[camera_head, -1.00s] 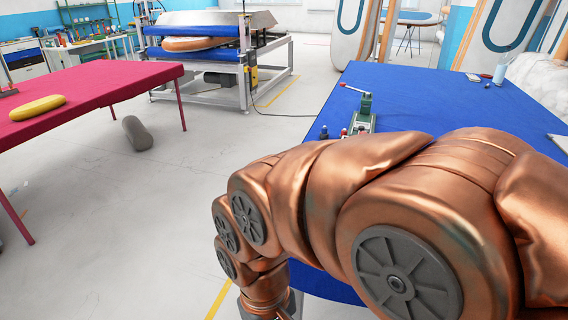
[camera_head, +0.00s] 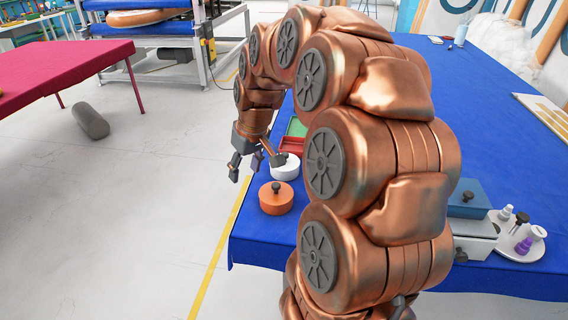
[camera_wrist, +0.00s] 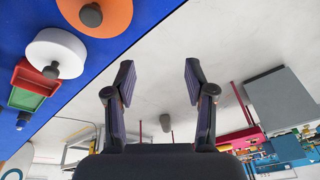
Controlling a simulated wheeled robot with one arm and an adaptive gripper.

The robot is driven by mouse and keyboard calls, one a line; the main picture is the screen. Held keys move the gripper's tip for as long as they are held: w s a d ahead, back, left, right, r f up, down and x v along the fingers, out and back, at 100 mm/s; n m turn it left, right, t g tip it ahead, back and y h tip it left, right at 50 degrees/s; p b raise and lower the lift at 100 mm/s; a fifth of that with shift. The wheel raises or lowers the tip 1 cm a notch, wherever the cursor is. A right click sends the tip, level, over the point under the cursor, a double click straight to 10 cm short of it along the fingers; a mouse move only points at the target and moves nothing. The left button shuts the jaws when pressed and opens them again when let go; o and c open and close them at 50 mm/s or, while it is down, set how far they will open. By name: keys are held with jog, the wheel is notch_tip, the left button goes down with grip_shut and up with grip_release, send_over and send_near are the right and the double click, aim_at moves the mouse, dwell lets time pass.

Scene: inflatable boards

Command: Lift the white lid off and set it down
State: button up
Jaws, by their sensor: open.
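The white lid (camera_head: 285,165) is round with a dark knob and lies at the left edge of the blue table; my gripper partly covers it in the head view. In the wrist view the white lid (camera_wrist: 56,53) shows whole at the upper left, its dark knob visible. My gripper (camera_head: 246,172) is open and empty, with its fingers over the floor just off the table's left edge. In the wrist view its two fingers (camera_wrist: 158,82) are spread apart with only floor between them, and the lid lies to their left. What is under the lid cannot be seen.
An orange round lid with a dark knob (camera_head: 276,197) sits next to the white one. Red and green trays (camera_head: 292,142) lie behind it.

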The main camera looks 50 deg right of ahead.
jog(key=m+t+h, duration=0.1)
jog(key=t, duration=0.1)
send_near(285, 153)
jog(key=x, duration=0.2)
jog(key=shift+w+f, duration=0.3)
jog(key=shift+w, duration=0.1)
jog(key=shift+x, duration=1)
jog(key=shift+a+f+p, duration=0.1)
jog(key=shift+f+p, duration=0.45)
jog(key=shift+p, duration=0.05)
jog(key=shift+p+x, duration=0.75)
jog(key=shift+x, duration=1.35)
jog(key=shift+s, duration=0.1)
grip_shut()
